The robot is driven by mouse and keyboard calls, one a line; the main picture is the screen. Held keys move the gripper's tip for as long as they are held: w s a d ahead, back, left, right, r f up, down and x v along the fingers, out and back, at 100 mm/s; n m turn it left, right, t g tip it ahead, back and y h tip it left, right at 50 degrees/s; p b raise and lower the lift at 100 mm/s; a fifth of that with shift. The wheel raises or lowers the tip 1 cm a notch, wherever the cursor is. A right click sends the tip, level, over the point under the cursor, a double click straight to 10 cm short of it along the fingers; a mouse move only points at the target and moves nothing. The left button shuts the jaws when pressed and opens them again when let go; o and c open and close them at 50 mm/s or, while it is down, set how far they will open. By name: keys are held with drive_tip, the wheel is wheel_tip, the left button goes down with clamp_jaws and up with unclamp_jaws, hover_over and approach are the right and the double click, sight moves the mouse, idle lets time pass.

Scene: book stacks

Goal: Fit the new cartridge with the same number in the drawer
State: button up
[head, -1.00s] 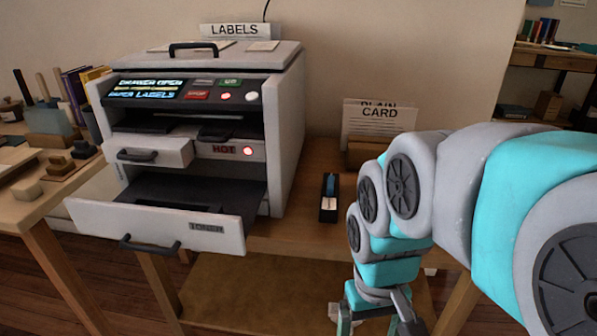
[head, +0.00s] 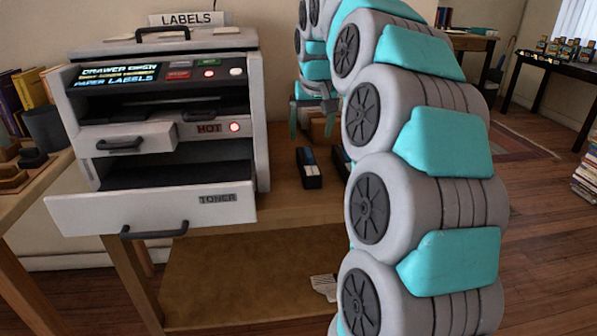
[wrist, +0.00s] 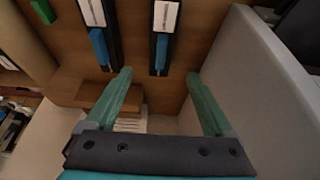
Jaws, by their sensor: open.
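The printer (head: 262,130) stands on the table with its toner drawer (head: 150,212) pulled out; the inside that shows is dark. One black cartridge (head: 309,175) with a blue part lies right of the printer, and a second (head: 341,163) is mostly hidden behind my arm. The wrist view shows two black cartridges, a left one (wrist: 97,34) and a right one (wrist: 163,40), each with a blue part and a white label. Their numbers are too small to read. My gripper (wrist: 158,74) is open and empty, its fingertips near the right cartridge's end in the picture.
The printer's pale side wall (wrist: 268,85) stands close right of my gripper in the wrist view. A wooden block (wrist: 110,97) with white cards is near the fingers. A small upper drawer (head: 125,139) is partly out, beside a red light marked HOT.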

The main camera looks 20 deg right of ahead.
sight(308, 152)
drive_tip(key=shift+x, duration=1.35)
drive_tip(key=x, duration=0.5)
drive_tip(key=shift+s+a+f+p, duration=0.15)
drive_tip(key=shift+s+f+p, duration=0.05)
drive_tip(key=shift+s+p, duration=0.1)
clamp_jaws()
